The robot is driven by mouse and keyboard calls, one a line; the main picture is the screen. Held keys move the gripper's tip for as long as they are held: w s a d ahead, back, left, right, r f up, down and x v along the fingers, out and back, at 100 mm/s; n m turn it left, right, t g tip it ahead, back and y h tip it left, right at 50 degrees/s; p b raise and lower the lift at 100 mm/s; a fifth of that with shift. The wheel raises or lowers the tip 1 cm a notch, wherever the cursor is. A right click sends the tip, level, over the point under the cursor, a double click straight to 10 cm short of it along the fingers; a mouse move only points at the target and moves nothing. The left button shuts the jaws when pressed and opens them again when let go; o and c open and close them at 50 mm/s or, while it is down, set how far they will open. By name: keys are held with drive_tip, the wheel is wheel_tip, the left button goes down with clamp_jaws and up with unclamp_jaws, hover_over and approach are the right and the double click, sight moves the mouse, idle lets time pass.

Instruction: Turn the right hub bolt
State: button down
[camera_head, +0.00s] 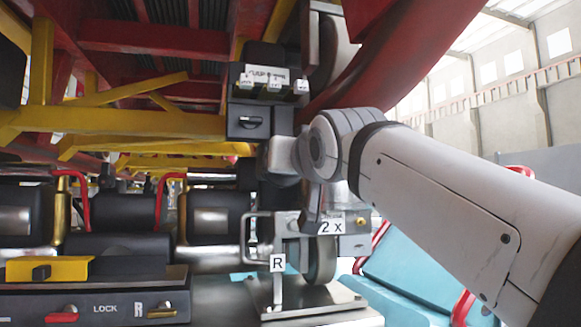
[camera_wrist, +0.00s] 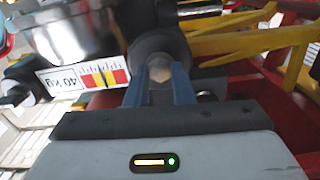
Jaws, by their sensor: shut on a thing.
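In the wrist view the right hub bolt (camera_wrist: 159,69) is a small pale, faceted head at the centre of a dark round hub (camera_wrist: 150,48). My gripper (camera_wrist: 160,80) has two blue fingers, one on each side of the bolt head, and is shut on it. The far side of the bolt is hidden by the fingers and hub. In the head view my arm comes in from the right and covers the bolt and the fingertips.
A scale label reading 40 kg (camera_wrist: 85,80) is left of the fingers. In the head view an R tag (camera_head: 278,263) hangs by a wheel (camera_head: 320,258), below a 2 x label (camera_head: 331,227). A LOCK panel (camera_head: 95,309) is lower left. Yellow beams (camera_head: 130,123) and red structure crowd overhead.

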drive_tip(key=shift+w+a+m+b, duration=0.1)
drive_tip(key=shift+m+b, duration=3.85)
drive_tip(key=shift+m, duration=10.45)
drive_tip(key=shift+f, duration=0.1)
drive_tip(key=c, duration=1.2)
unclamp_jaws()
drive_tip(key=shift+c, duration=0.2)
